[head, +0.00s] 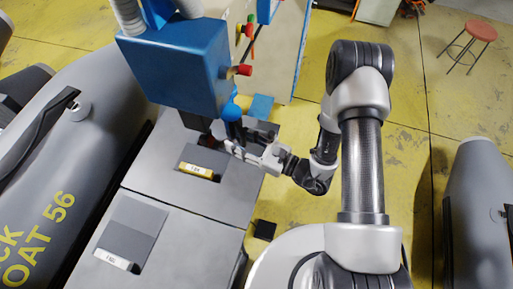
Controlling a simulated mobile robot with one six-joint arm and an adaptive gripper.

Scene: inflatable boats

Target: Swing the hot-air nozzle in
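A blue box-shaped machine head (178,66) with pale hoses on top hangs over a grey bench (190,205). Below its right corner is a blue rounded part (231,110) with a dark piece under it; this may be the hot-air nozzle or its mount, but I cannot tell. My gripper (236,150) reaches in from the right, just below that dark piece and low over the bench. Its fingers are small and partly lost against dark parts. I cannot tell whether they are open, shut or touching anything.
A labelled grey pad (205,165) and another labelled pad (128,232) lie on the bench. Red knobs (242,70) stick out beside the machine head. Grey inflatable boat tubes lie left (85,130) and right (480,215). A red stool (481,31) stands on open yellow floor.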

